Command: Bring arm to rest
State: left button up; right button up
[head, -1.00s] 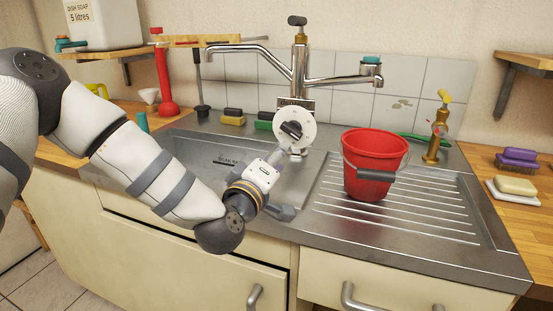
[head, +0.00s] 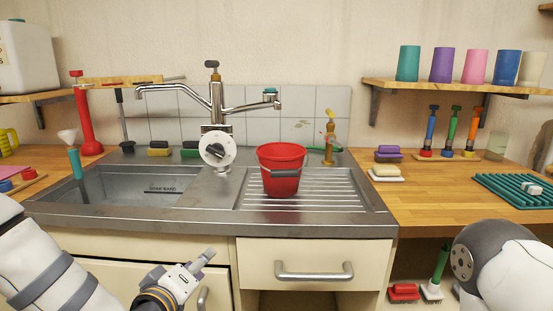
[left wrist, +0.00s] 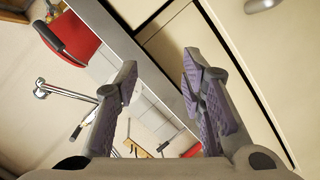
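My left gripper (head: 208,254) is low in front of the sink cabinet, below the counter's front edge, with the arm coming in from the lower left. In the left wrist view its two purple-padded fingers (left wrist: 160,68) stand apart with nothing held between them. At the right edge of the head view a white and dark link of my right arm (head: 490,262) shows. My right gripper is out of view.
A red bucket (head: 281,170) stands on the ribbed drainboard (head: 340,203), right of the empty-looking sink basin (head: 120,186) and tap (head: 214,105). Just behind my left gripper are cabinet doors and a drawer with a handle (head: 314,272). Brushes (head: 404,292) stand on a low shelf.

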pick_arm(q)
jog(key=s+f+m+g, duration=0.4)
jog(key=s+f+g, duration=0.3)
jog(key=s+f, duration=0.9)
jog(key=s+a+f+m+g, duration=0.1)
jog(key=s+a+f+g, duration=0.1)
jog(key=s, duration=0.6)
jog(key=s+a+f+m+g+y, duration=0.1)
jog(key=s+a+f+g, duration=0.1)
jog(key=s, duration=0.6)
jog(key=s+a+f+m+g+y, duration=0.1)
jog(key=s+a+f+m+g, duration=0.1)
jog(key=s, duration=0.6)
jog(key=f+g, duration=0.1)
jog(key=g, duration=0.1)
jog(key=shift+s+a+f+g, duration=0.15)
jog(key=shift+a+f+g, duration=0.1)
jog(key=shift+a+g, duration=0.15)
pick_arm(e)
jog(key=shift+w, duration=0.4)
